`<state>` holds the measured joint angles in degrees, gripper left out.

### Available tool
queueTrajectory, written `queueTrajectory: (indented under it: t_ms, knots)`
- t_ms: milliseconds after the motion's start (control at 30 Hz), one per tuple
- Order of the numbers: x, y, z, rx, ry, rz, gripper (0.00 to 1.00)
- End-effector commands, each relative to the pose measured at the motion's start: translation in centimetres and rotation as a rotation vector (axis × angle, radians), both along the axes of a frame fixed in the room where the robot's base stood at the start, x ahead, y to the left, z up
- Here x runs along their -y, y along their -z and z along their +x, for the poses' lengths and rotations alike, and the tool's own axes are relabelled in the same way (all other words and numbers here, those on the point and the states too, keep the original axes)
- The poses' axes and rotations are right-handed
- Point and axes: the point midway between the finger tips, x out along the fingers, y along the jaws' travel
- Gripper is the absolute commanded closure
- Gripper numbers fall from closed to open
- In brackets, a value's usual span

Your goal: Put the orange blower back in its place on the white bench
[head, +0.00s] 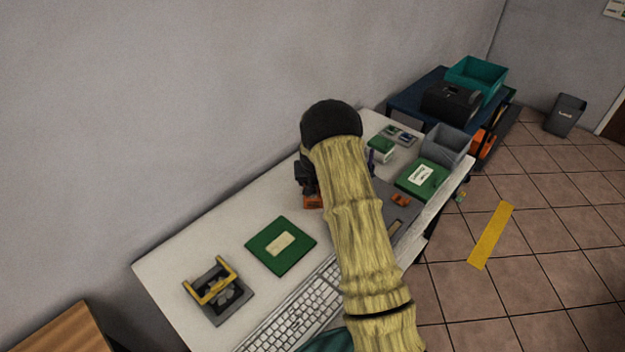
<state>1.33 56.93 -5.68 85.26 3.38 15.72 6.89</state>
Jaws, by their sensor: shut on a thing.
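The white bench (185,254) runs along the grey wall. My gripper (310,192) is dark and points down over the middle of the bench, partly hidden behind my arm. It is shut on the orange blower (313,202), of which only a small orange part shows under the fingers. The rest of the blower is hidden by my gripper and arm. I cannot tell whether the blower touches the bench top. A smaller orange piece (400,200) lies on the grey mat (404,214), right of my arm.
A green board (281,246), a yellow-and-grey holder (217,292) and a white keyboard (300,312) are on the near bench. A green box (421,178) and a grey bin (447,144) stand at the far end. Bare bench shows left of my gripper.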

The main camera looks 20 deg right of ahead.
Motion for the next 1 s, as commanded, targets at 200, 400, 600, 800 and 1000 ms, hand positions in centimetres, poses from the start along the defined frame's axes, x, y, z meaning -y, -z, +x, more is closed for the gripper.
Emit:
queueTrajectory:
  t_ms: [200, 400, 600, 800, 1000]
  knots:
    - [0.0, 0.4, 0.0, 0.001, 0.000, 0.000, 0.60]
    - [0.0, 0.9, 0.0, 0.001, 0.000, 0.000, 0.60]
    - [0.0, 1.0, 0.0, -0.001, 0.000, 0.000, 0.24]
    - [0.0, 1.0, 0.0, -0.001, 0.000, 0.000, 0.20]
    - [0.0, 0.6, 0.0, -0.001, 0.000, 0.000, 0.20]
